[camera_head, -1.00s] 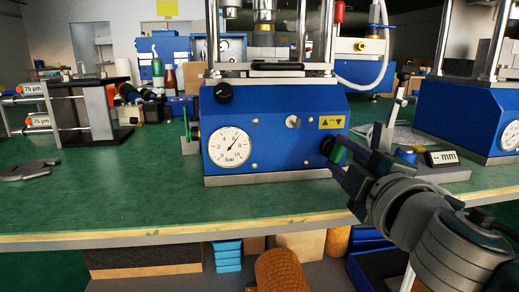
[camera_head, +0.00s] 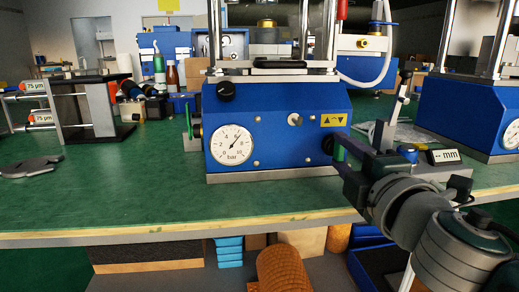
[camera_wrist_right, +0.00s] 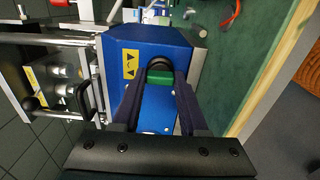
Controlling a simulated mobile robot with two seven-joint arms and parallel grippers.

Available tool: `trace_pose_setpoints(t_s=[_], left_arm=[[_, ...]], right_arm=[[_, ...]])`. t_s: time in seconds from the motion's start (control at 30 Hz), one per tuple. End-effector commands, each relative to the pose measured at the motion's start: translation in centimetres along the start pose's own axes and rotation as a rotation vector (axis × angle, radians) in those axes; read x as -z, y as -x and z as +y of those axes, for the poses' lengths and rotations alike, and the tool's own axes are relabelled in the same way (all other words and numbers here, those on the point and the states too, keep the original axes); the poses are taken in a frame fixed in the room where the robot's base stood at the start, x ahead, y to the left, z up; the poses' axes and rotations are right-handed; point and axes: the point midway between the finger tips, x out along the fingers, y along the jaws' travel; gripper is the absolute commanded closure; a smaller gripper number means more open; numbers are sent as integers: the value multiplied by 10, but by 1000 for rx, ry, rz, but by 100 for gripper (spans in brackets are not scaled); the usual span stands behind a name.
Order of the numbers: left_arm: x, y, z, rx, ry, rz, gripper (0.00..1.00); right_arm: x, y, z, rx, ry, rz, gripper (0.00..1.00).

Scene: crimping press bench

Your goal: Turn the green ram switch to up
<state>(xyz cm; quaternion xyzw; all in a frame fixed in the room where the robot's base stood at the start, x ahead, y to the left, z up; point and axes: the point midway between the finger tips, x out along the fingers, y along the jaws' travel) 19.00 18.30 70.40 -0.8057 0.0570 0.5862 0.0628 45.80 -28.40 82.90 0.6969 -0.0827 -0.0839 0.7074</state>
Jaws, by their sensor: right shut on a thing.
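In the right wrist view the green handle (camera_wrist_right: 160,77) sits in front of a dark round base, between the two dark fingers of my right gripper (camera_wrist_right: 160,84). The fingers are shut on it from both sides. The exact setting of the switch is hard to read. My left gripper is not in view.
A measuring stand with an "mm" display (camera_head: 444,156) stands close to the right of my right gripper. A round pressure gauge (camera_head: 232,144) is on the press front. A second blue press (camera_head: 460,115) stands further right. The green bench (camera_head: 120,195) is clear in front.

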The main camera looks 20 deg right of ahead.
Motion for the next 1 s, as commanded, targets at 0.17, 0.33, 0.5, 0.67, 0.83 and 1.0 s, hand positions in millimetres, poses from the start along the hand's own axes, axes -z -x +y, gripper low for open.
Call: trace_pose_setpoints(t_s=[0.17, 0.33, 0.5, 0.67, 0.83, 1.0], left_arm=[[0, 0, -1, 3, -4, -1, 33], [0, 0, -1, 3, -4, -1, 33], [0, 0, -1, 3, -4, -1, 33], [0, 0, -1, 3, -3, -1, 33], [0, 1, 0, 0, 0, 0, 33], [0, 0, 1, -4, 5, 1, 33]], right_arm=[[0, 0, 1, -2, 4, 1, 52], [0, 0, 0, -1, 2, 1, 33], [0, 0, 0, -1, 1, 1, 28], [0, 2, 0, 0, 0, 1, 28], [0, 21, -1, 2, 0, 1, 28], [0, 54, -1, 3, 0, 0, 28]])
